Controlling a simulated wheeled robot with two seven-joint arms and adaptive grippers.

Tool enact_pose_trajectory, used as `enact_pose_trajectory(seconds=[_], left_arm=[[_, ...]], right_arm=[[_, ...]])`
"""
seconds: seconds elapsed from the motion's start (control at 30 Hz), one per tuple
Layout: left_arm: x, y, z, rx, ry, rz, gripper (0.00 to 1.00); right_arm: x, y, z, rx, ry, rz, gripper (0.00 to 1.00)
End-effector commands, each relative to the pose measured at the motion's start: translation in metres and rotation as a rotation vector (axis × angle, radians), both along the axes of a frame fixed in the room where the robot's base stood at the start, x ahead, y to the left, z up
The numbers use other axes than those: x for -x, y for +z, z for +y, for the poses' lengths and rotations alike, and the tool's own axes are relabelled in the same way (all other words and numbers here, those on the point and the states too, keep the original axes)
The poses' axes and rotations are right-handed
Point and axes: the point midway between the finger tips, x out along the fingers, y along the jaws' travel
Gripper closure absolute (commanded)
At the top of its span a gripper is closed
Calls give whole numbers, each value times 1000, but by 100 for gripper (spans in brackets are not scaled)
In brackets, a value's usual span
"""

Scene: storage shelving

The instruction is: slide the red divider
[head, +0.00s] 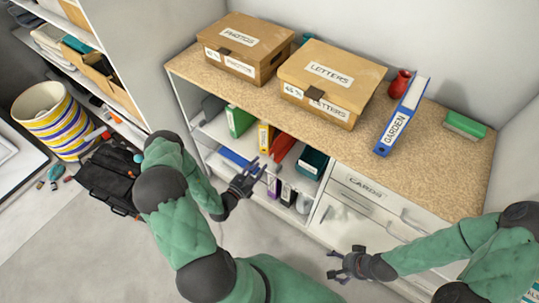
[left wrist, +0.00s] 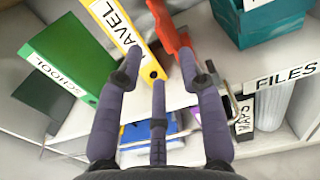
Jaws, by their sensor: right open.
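The red divider (head: 283,147) stands tilted on the upper shelf under the worktop, between a yellow binder (head: 265,137) and a teal box (head: 313,160). In the left wrist view the red divider (left wrist: 172,30) shows beyond my fingers, near the gap between the fingertips. My left gripper (head: 253,173) is in front of the shelf, just below the divider in the picture. In the left wrist view my left gripper (left wrist: 162,75) has its fingers spread, with nothing held. I cannot tell whether a fingertip touches the divider. My right gripper (head: 336,264) is open and empty, lower right, before the drawers.
A green binder (head: 238,121) stands left of the yellow one. Purple and dark binders (head: 287,190) stand on the lower shelf. Two cardboard boxes (head: 330,72) and a blue GARDEN binder (head: 402,117) are on the worktop. A CARDS drawer (head: 370,188) is at right.

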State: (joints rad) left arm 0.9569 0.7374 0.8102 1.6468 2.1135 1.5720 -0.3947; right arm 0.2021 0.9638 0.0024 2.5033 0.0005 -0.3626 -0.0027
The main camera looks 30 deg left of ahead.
Motion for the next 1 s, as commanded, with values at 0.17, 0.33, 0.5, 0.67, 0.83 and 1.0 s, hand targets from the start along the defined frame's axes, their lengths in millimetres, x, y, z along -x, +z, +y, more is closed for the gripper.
enact_pose_trajectory(seconds=[0.17,0.33,0.5,0.67,0.83,1.0], left_arm=[[-34,-2,-4,-2,-4,-3,61],[-58,-2,-6,-1,-4,-1,61],[-70,-1,-6,-1,-2,0,61],[-73,0,-7,1,-2,0,61],[-73,0,-6,1,-2,0,61],[-73,0,-6,0,-2,0,100]], right_arm=[[0,-11,0,0,0,0,16],[0,-17,0,0,-1,0,16],[0,-20,0,0,-1,0,16],[0,-20,0,0,0,0,16],[0,-20,0,0,-1,0,16],[0,-20,0,0,-1,0,16]])
